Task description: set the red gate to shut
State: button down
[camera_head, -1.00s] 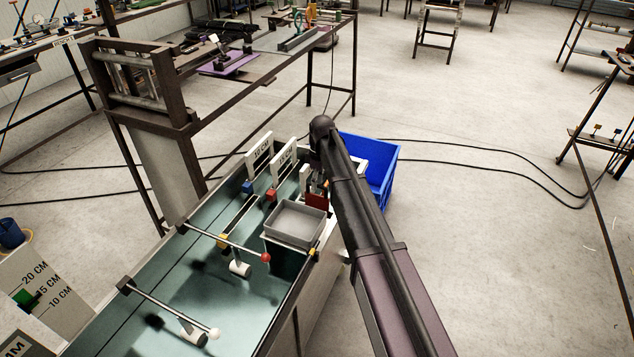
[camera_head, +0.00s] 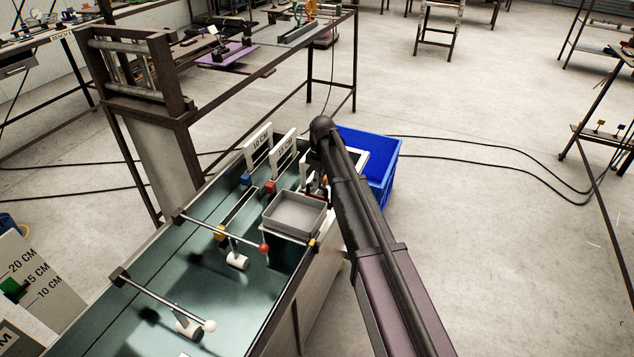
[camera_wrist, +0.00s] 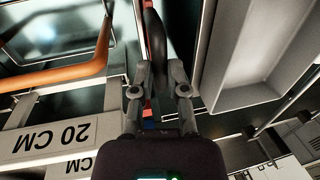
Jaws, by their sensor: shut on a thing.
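My gripper (camera_wrist: 160,78) shows in the wrist view with its fingers close together around a dark curved piece (camera_wrist: 156,35). A small red part (camera_wrist: 148,113) shows between the fingers, nearer my palm. Whether the dark piece belongs to the red gate cannot be told. In the head view my arm covers the gripper and most of the area right of the grey tray (camera_head: 296,213). A red block (camera_head: 270,187) sits at the foot of a white label plate (camera_head: 284,155) marked in CM. The red gate's position is not clear.
A blue bin (camera_head: 392,180) stands right of the bench. Levers with a red ball (camera_head: 264,249) and a white ball (camera_head: 210,326) cross the teal bench top. The wrist view shows an orange bar (camera_wrist: 60,75) and a 20 CM plate (camera_wrist: 55,137) close on the left.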

notch_tip(320, 180, down, 2)
jog(key=shift+b, duration=0.7)
jog(key=shift+s, duration=0.1)
jog(key=c, duration=0.7)
grip_release()
jog(key=shift+f, duration=0.1)
jog(key=shift+o, duration=0.2)
jog(key=shift+r, duration=0.2)
